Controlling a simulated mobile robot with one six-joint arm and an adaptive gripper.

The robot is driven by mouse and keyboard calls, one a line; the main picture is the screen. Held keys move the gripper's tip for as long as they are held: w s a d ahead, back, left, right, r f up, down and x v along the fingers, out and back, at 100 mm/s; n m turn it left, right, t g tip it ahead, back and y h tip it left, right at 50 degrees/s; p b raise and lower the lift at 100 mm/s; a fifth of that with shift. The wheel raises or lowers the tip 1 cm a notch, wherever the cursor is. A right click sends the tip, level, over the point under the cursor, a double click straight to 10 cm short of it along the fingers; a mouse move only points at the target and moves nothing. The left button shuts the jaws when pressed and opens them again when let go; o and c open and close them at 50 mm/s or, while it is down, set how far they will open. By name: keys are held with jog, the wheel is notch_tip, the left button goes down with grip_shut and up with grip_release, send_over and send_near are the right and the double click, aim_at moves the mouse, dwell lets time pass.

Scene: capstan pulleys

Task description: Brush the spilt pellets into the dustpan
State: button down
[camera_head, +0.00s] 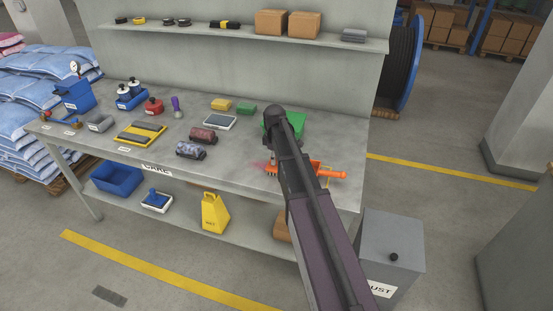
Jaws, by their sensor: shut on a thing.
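An orange brush (328,173) lies across the right front part of the workbench, its handle pointing right. Its bristle end shows left of my arm and its middle is hidden behind the arm. My gripper (309,167) is mostly hidden behind my arm, low over the bench, shut on the brush. A green dustpan (296,124) sits behind, partly covered by my arm. A faint reddish patch of pellets (258,164) lies on the bench left of the brush; single pellets are too small to tell.
The workbench (238,165) also holds two dark rolls (191,150), a grey tray (219,122), yellow and green blocks, a purple-handled tool and blue containers to the left. A shelf (340,41) runs above. A grey bin (392,245) stands by the bench's right front corner.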

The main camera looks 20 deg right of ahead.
jog(key=shift+w+a, duration=0.75)
jog(key=shift+a, duration=0.35)
jog(key=shift+a, duration=0.1)
jog(key=shift+w+a, duration=0.85)
jog(key=shift+a, duration=0.2)
jog(key=shift+w+a, duration=0.75)
jog(key=shift+a, duration=0.3)
jog(key=shift+w+a, duration=0.9)
jog(key=shift+a, duration=0.25)
